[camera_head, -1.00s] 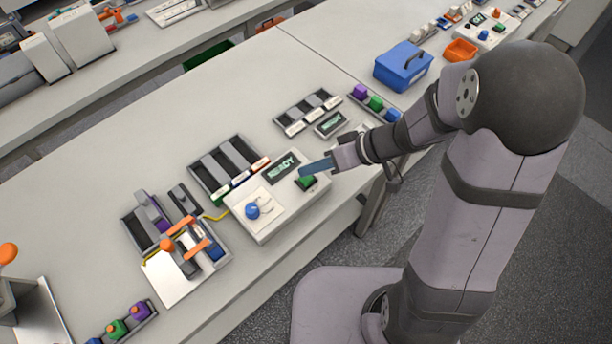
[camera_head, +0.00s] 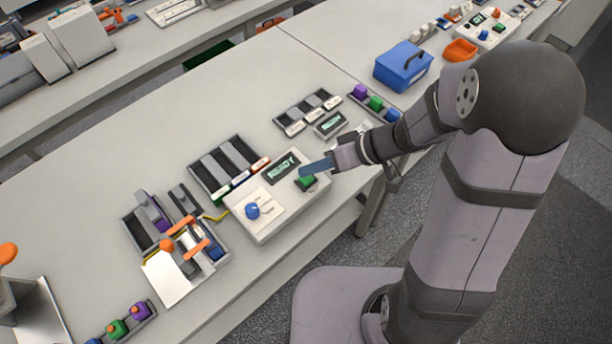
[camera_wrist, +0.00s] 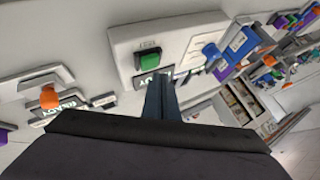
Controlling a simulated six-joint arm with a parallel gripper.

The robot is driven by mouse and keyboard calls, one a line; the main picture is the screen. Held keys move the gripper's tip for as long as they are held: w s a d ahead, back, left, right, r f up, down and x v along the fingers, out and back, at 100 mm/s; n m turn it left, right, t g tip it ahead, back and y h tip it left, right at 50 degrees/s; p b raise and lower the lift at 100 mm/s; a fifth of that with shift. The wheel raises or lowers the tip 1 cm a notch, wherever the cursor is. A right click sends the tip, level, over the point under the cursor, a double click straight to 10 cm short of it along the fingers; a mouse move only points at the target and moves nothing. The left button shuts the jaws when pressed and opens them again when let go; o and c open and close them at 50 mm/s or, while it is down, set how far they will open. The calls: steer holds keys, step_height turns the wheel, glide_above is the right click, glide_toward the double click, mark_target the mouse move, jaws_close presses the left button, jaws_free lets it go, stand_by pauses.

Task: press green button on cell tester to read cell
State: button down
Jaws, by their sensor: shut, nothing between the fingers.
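The cell tester (camera_head: 262,224) is a white box on the bench with a blue knob (camera_head: 253,211), a display (camera_head: 283,166) reading READY, and a green button (camera_head: 307,181) at its right end. My gripper (camera_head: 303,171) is shut and empty. Its fingertips are over the tester's right end, close to the green button; I cannot tell whether they touch it. In the wrist view the green button (camera_wrist: 149,59) is just beyond the fingers (camera_wrist: 160,80), and the tester's face (camera_wrist: 126,40) fills the upper middle. The fingers hide part of the display there.
A cell holder with orange clamps (camera_head: 184,240) is left of the tester. Racks of grey cells (camera_head: 226,165) stand behind it. A blue box (camera_head: 403,66) and an orange bin (camera_head: 460,50) are at the back right. The bench's middle left is clear.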

mark_target(312, 179)
steer(key=shift+f+b, duration=0.95)
steer(key=shift+b, duration=0.6)
stand_by(1.0)
stand_by(0.4)
steer(key=shift+r+p, duration=0.45)
steer(key=shift+r, duration=0.5)
steer(key=shift+r+p, duration=1.45)
steer(key=shift+r, duration=1.05)
